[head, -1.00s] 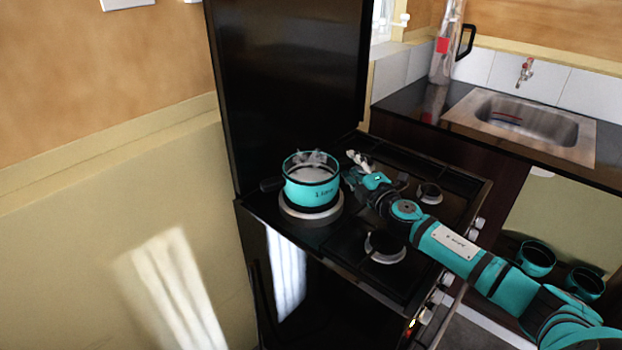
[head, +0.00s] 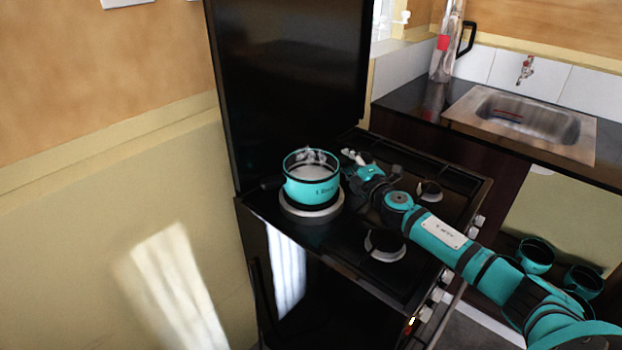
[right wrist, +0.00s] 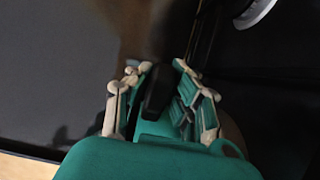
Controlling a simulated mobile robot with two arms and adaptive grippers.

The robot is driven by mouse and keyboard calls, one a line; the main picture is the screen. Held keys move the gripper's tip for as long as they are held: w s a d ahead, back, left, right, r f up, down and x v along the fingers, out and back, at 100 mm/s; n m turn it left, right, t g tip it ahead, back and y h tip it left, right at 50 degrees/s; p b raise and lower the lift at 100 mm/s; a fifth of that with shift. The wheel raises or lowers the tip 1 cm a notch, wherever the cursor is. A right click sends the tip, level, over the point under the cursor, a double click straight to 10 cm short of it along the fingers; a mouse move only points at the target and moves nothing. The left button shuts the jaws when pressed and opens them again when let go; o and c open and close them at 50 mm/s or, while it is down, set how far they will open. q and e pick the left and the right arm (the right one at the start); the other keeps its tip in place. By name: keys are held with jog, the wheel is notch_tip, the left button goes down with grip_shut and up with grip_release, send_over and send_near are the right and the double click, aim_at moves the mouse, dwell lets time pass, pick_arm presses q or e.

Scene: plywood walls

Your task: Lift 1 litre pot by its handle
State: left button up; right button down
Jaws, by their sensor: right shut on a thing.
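The pot's body does not show clearly there. My left gripper is out of view.
The stove's raised black lid (head: 290,80) stands behind the pot, and a wall is to the left. Other burners (head: 385,246) are empty. A sink (head: 525,122) is at the back right. Teal pots (head: 536,256) sit on a low shelf at right.

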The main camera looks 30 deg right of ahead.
jog(key=shift+r, duration=0.15)
jog(key=shift+r, duration=0.2)
